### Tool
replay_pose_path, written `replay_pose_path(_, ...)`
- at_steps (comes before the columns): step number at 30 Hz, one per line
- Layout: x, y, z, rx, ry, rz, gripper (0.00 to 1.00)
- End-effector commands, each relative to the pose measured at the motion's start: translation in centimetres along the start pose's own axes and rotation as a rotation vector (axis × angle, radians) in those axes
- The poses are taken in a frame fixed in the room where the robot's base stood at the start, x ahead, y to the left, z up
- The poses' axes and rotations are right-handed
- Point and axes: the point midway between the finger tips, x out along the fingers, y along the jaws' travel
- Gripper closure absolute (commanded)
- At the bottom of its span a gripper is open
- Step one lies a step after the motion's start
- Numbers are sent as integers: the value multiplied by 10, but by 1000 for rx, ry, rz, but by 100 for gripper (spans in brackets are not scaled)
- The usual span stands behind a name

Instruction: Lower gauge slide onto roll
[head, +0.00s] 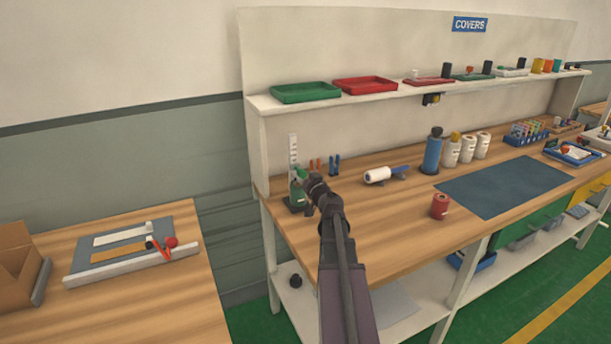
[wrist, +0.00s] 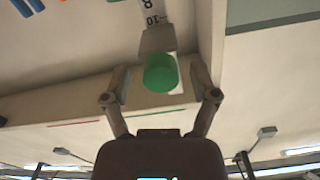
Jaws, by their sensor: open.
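The gauge (head: 293,150) is an upright white scale on a dark base (head: 293,207) at the bench's left end. A green roll (head: 297,192) stands at its foot, partly hidden by my gripper. In the wrist view, which is upside down, a grey block (wrist: 157,40) sits on the numbered scale (wrist: 152,10) with a round green knob (wrist: 160,73) in front; this looks like the gauge slide. My gripper (wrist: 163,75) is open, with one finger on each side of the knob and gaps visible. It also shows at the gauge in the head view (head: 304,180).
Orange and blue tools (head: 325,165) stand just right of the gauge. A shelf (head: 390,93) with trays overhangs the bench. The bench front between gauge and red roll is clear.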

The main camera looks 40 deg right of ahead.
Motion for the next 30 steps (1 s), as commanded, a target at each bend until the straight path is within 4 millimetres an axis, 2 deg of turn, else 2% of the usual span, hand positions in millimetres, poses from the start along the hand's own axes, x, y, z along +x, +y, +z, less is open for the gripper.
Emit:
replay_pose_path(8,-25,0,0,0,0,2,24)
replay_pose_path(22,-99,0,0,0,0,2,24)
replay_pose_path(30,-119,0,0,0,0,1,24)
